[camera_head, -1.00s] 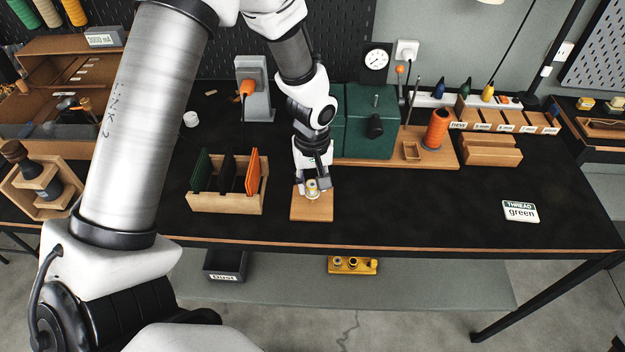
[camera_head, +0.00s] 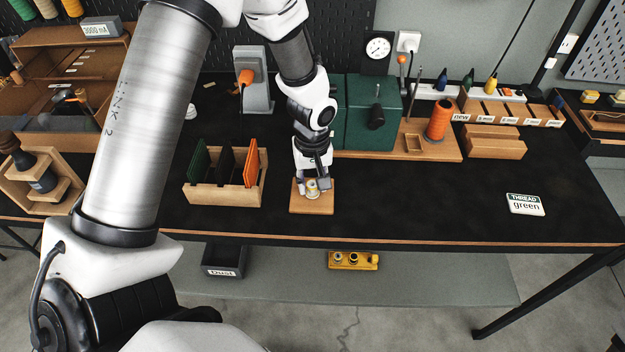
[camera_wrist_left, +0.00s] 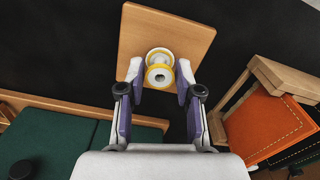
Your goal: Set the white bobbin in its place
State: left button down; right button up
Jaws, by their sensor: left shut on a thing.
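The white bobbin (camera_wrist_left: 160,77) has yellow rims and a dark centre hole; it also shows, small, in the head view (camera_head: 312,188). My left gripper (camera_wrist_left: 158,74) is shut on it, one finger on each side. It also shows in the head view (camera_head: 313,184), pointing down over a square wooden board (camera_head: 312,206). The board also shows in the wrist view (camera_wrist_left: 195,38), behind the bobbin. I cannot tell whether the bobbin touches the board, and any seat under it is hidden. My right gripper is not in view.
A wooden rack (camera_head: 225,193) with green, dark and orange plates stands just left of the board. A green machine block (camera_head: 362,118) and an orange thread spool (camera_head: 438,120) stand behind, to the right. The "THREAD green" card (camera_head: 525,204) lies right. The table between is clear.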

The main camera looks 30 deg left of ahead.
aim_at(312, 187)
pick_arm(q)
jog(key=shift+f, duration=0.1)
jog(key=c, duration=0.7)
grip_release()
notch_tip(312, 187, up, 12)
jog(key=shift+r, duration=0.1)
